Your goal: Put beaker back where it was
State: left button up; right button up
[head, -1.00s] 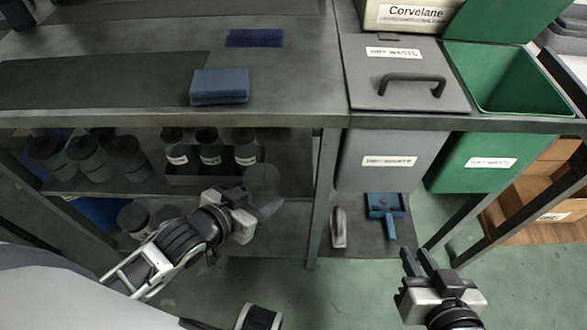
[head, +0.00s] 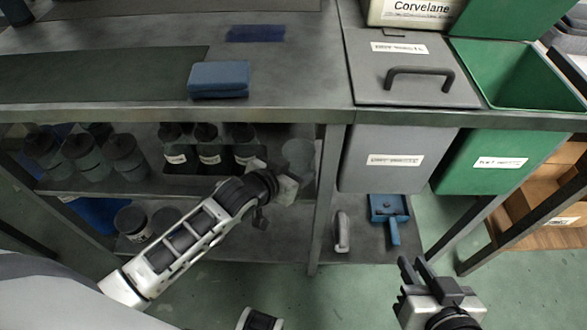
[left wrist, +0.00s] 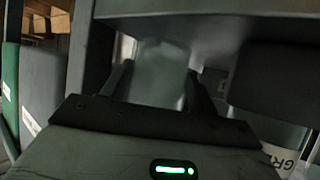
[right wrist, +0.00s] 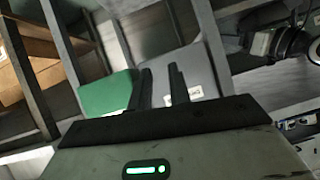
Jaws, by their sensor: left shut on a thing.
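The beaker (head: 298,153) is a clear, greyish vessel at the right end of the shelf under the table, beside the row of dark bottles. My left gripper (head: 289,180) is shut on it; the fingers are mostly hidden in the head view. In the left wrist view the beaker (left wrist: 158,75) stands between the two dark fingers, under the tabletop's underside. Whether its base touches the shelf is hidden. My right gripper (head: 424,270) is open and empty, over the floor at the lower right; in the right wrist view its fingers (right wrist: 158,88) are apart.
Several dark bottles (head: 208,152) stand left of the beaker on the shelf (head: 105,188). A table leg (head: 325,200) is close on its right. A grey bin (head: 385,155), a green bin (head: 490,165) and a blue dustpan (head: 388,208) are further right.

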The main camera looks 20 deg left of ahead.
pick_arm(q)
jog(key=shift+f, duration=0.1)
jog(key=o, duration=0.8)
jog(key=shift+c, duration=0.2)
pick_arm(e)
jog(key=shift+w+a, duration=0.1)
jog(key=shift+r, duration=0.1)
